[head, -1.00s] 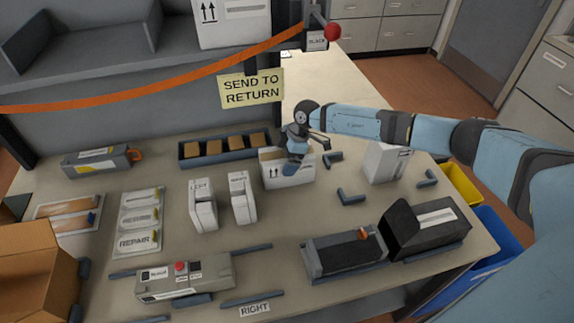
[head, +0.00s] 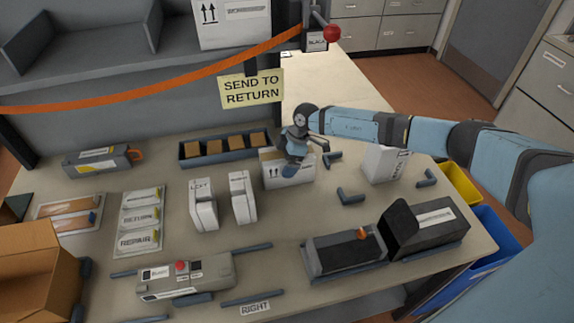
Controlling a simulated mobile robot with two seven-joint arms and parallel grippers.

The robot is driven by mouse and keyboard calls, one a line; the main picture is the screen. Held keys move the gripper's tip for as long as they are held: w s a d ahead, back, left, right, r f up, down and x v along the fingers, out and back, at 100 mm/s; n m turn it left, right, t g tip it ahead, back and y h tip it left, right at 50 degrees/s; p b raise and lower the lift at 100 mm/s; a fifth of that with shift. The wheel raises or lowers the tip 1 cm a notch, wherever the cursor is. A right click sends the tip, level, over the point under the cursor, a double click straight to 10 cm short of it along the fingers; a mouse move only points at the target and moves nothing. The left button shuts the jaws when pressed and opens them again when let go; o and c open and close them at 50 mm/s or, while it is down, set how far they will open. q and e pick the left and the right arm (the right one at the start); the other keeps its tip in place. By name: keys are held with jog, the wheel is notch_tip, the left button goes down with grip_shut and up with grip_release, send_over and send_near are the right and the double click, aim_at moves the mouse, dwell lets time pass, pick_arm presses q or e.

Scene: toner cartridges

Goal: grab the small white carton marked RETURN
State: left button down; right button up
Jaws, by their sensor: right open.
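My right gripper (head: 294,168) is open and hangs over a small white carton (head: 288,175) with up-arrow marks, near the middle of the table. Its fingers overlap the carton's top and front; I cannot tell whether they touch it. Another small white carton (head: 379,164) stands to the right with a small label. No RETURN marking can be read on either carton. The word RETURN shows on a card in the label rack (head: 140,218) at the left and on the yellow SEND TO RETURN sign (head: 252,89). My left gripper is not in view.
Two upright white units (head: 202,205) stand left of the carton. A dark tray (head: 189,163) with brown blocks lies just behind it. Dark corner brackets (head: 350,197) lie to the right. A grey cartridge (head: 187,277) and a black device (head: 428,226) are in front.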

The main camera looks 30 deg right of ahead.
jog(key=c, duration=1)
jog(key=shift+o, duration=0.2)
jog(key=shift+r, duration=0.1)
